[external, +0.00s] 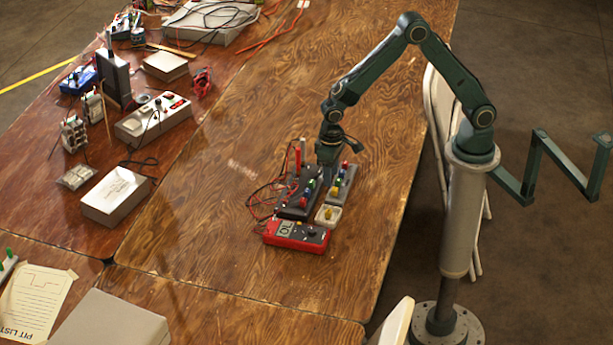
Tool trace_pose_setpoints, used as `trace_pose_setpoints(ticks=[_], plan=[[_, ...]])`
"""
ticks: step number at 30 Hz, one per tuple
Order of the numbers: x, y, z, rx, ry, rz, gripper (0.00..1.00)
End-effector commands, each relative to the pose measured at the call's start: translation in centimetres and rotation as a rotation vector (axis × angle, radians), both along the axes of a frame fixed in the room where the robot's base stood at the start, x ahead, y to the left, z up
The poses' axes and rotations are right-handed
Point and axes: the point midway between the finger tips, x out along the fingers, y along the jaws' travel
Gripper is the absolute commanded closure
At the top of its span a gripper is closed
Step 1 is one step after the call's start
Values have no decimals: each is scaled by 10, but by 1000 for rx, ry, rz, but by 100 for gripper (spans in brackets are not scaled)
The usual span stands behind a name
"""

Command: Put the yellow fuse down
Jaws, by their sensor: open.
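A small yellow piece, which looks like the yellow fuse (328,212), sits in a small white square dish (319,220) on the wooden table. My gripper (328,184) points down just behind the dish, over or between two dark boards. It is open; its fingers are small and partly lost against the boards. The left board (287,211) carries red, blue and other coloured pieces. The right board (349,184) carries green, blue and red pieces, and my gripper hides part of it. I cannot tell whether the fingers touch any piece.
A red multimeter (283,240) lies directly in front of the boards, with leads (258,196) looping left. Upright red and white rods (299,158) stand behind the left board. A white box (116,196) and a grey power strip (150,122) are farther left. The table right of the boards is clear.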

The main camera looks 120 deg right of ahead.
Motion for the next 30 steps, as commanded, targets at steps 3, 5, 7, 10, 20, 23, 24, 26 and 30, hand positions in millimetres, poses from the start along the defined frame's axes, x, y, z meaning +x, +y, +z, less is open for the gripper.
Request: trace_pose_setpoints(ticks=[3, 5, 7, 10, 20, 23, 24, 26, 30], plan=[[0, 0, 0, 0, 0, 0, 59], [0, 0, 0, 0, 0, 0, 59], [0, 0, 0, 0, 0, 0, 59], [0, 0, 0, -1, -1, 1, 59], [-7, 10, 31, -10, -36, 57, 59], [-13, 17, 52, -17, -60, 98, 59], [-17, 20, 62, -20, -70, 117, 59], [-23, 25, 76, -25, -86, 147, 59], [-40, 38, 108, -39, -127, 221, 59]])
